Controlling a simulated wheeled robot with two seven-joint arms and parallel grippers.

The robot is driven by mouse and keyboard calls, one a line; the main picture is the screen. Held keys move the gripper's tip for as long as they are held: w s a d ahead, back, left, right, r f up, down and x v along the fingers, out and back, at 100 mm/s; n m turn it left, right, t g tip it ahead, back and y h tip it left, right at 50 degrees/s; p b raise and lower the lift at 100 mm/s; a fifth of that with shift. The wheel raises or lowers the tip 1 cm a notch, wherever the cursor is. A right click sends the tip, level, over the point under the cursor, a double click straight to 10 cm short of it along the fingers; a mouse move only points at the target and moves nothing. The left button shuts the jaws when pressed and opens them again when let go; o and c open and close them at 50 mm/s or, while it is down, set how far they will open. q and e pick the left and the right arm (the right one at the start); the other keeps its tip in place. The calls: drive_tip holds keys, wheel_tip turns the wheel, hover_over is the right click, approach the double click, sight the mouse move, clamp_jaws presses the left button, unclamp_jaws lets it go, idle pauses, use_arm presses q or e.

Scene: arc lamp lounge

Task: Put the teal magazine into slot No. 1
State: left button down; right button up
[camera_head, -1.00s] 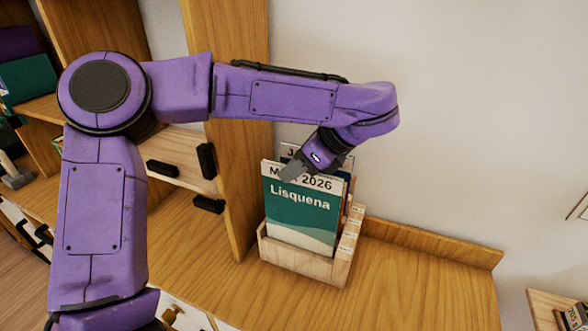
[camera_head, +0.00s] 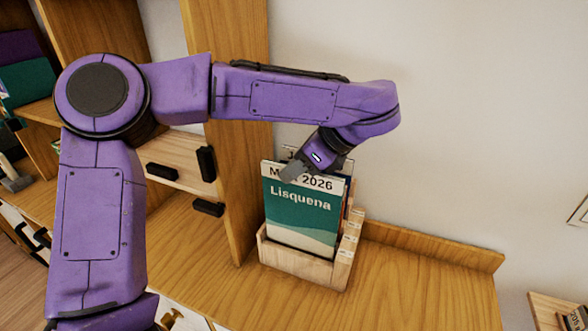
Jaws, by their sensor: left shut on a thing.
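The teal magazine (camera_head: 298,215), with a white top band and the name Lisquena, stands upright in the front slot of the wooden magazine holder (camera_head: 292,265). Its lower edge is hidden behind the holder's low front wall. My left gripper (camera_head: 291,172) comes from above and is shut on the magazine's top edge, covering part of the month in its title. Other magazines stand behind it, mostly hidden. Small labels run down the holder's right side, too small to read. My right gripper is not in view.
The holder stands on a wooden counter (camera_head: 400,288) with a low back ledge (camera_head: 435,246). A wooden upright panel (camera_head: 238,160) rises close to its left. The counter to the right is clear. Another small wooden surface (camera_head: 545,310) shows at bottom right.

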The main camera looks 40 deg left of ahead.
sight(300, 212)
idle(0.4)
use_arm(q)
drive_tip(key=shift+b, duration=0.35)
idle(0.3)
drive_tip(key=shift+f+b, duration=0.1)
drive_tip(key=shift+b, duration=0.2)
idle(0.3)
drive_tip(key=shift+f+b, duration=0.35)
wheel_tip(300, 212, down, 6)
drive_tip(key=b, duration=0.6)
drive_tip(key=shift+f+b, duration=0.25)
drive_tip(key=shift+b, duration=0.1)
idle(1.3)
drive_tip(key=c, duration=1)
unclamp_jaws()
drive_tip(key=shift+s, duration=0.1)
